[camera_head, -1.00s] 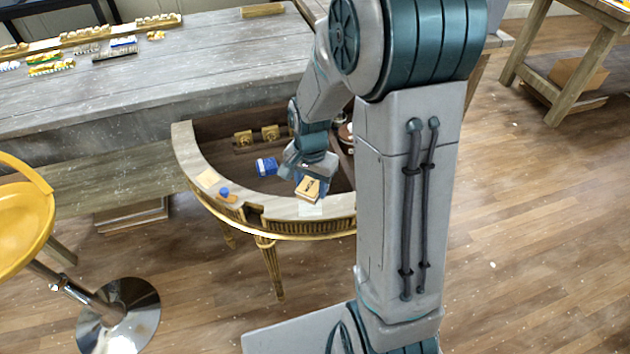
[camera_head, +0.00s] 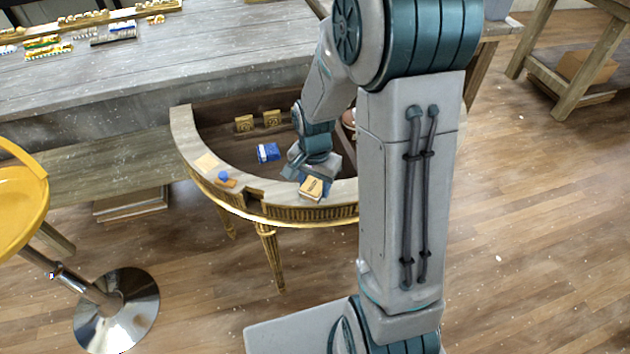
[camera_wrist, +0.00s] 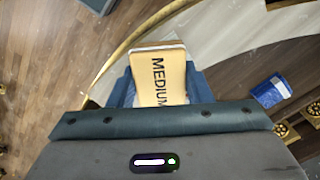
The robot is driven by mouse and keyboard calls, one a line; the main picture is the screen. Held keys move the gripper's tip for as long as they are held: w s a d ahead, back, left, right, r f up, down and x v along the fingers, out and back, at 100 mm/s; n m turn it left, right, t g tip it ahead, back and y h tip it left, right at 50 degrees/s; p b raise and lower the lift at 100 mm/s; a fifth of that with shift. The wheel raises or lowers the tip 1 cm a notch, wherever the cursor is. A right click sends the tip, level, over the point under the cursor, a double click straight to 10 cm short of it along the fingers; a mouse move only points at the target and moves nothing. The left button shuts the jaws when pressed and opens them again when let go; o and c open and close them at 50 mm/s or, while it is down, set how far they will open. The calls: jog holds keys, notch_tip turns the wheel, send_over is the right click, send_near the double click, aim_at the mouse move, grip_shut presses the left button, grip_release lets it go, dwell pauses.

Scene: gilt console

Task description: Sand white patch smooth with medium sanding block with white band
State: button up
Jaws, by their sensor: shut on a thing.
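My gripper (camera_head: 316,174) is shut on a tan sanding block (camera_head: 312,188). The block also shows in the wrist view (camera_wrist: 160,75), with black letters reading MEDIUM and a whitish band along its far edge. It is over the front of the console's curved pale top (camera_head: 277,192), close to the gilt edge. I cannot tell whether it touches the surface. The white patch is not clear in the head view, where the block and gripper cover that spot. In the wrist view a bright pale area (camera_wrist: 205,22) lies just beyond the block; its limits are unclear.
A blue container (camera_head: 268,152) and brass pieces (camera_head: 245,123) lie inside the curve. A yellow stool (camera_head: 22,205) stands at left.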

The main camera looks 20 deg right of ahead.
jog(key=shift+f, duration=0.45)
jog(key=shift+a+r, duration=0.2)
jog(key=shift+a, duration=0.05)
jog(key=shift+c, duration=0.4)
jog(key=shift+w+a+f, duration=0.1)
jog(key=shift+a+f, duration=0.05)
jog(key=shift+a, duration=0.15)
jog(key=shift+d+p, duration=0.35)
jog(key=shift+d, duration=0.3)
jog(key=shift+a, duration=0.8)
jog(key=shift+d, duration=0.7)
jog(key=shift+d+f, duration=0.15)
jog(key=shift+f, duration=0.1)
jog(key=shift+a+r, duration=0.15)
jog(key=shift+a, duration=0.6)
jog(key=shift+d, duration=0.7)
jog(key=shift+a+b, duration=0.15)
jog(key=shift+b, duration=0.2)
jog(key=shift+a, duration=0.65)
jog(key=shift+w+d+r+p, duration=0.1)
jog(key=shift+d+r+p, duration=0.1)
jog(key=shift+r+p, duration=2.4)
jog(key=shift+r, duration=1.35)
